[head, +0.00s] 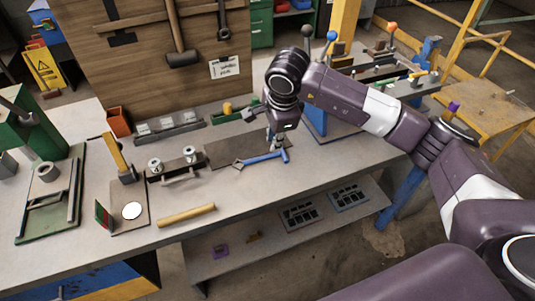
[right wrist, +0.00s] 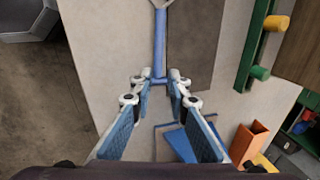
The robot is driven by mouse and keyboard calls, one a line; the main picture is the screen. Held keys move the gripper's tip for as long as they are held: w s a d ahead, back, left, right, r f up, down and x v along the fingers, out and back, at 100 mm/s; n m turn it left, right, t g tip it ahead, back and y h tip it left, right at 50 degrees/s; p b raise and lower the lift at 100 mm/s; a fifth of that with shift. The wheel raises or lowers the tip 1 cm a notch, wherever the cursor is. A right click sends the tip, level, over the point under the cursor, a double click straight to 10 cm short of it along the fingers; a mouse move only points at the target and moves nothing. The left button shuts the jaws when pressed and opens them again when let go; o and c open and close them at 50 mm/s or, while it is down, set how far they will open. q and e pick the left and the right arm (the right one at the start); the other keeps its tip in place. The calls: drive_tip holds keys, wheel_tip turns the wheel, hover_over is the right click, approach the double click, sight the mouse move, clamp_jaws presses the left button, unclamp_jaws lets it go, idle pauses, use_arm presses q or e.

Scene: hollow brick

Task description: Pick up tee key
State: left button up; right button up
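The tee key (head: 264,158) lies on the workbench in the head view, a blue bar with a crossbar at its right end and a silver tip at its left. It also shows in the right wrist view (right wrist: 160,40), its crossbar end nearest my fingers. My right gripper (head: 281,143) is over the crossbar end, pointing down. In the right wrist view its fingers (right wrist: 160,105) are apart, one on each side of the bar's line. I see no grip on the key; whether a finger touches it is unclear. My left gripper is not in view.
A dark flat plate (head: 235,149) lies just behind the key. A green rail (head: 232,116) and an orange bin (head: 118,122) stand along the back. A wooden handle (head: 187,215) lies near the front edge. The bench right of the key is fairly clear.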

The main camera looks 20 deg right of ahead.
sight(269, 155)
drive_tip(key=x, duration=0.2)
drive_tip(key=p+x, duration=0.1)
drive_tip(key=x, duration=0.1)
drive_tip(key=p+x, duration=0.1)
drive_tip(key=x, duration=0.1)
drive_tip(key=shift+a+f, duration=0.25)
drive_tip(key=shift+a, duration=0.15)
drive_tip(key=shift+f, duration=0.35)
drive_tip(key=shift+c, duration=0.5)
clamp_jaws()
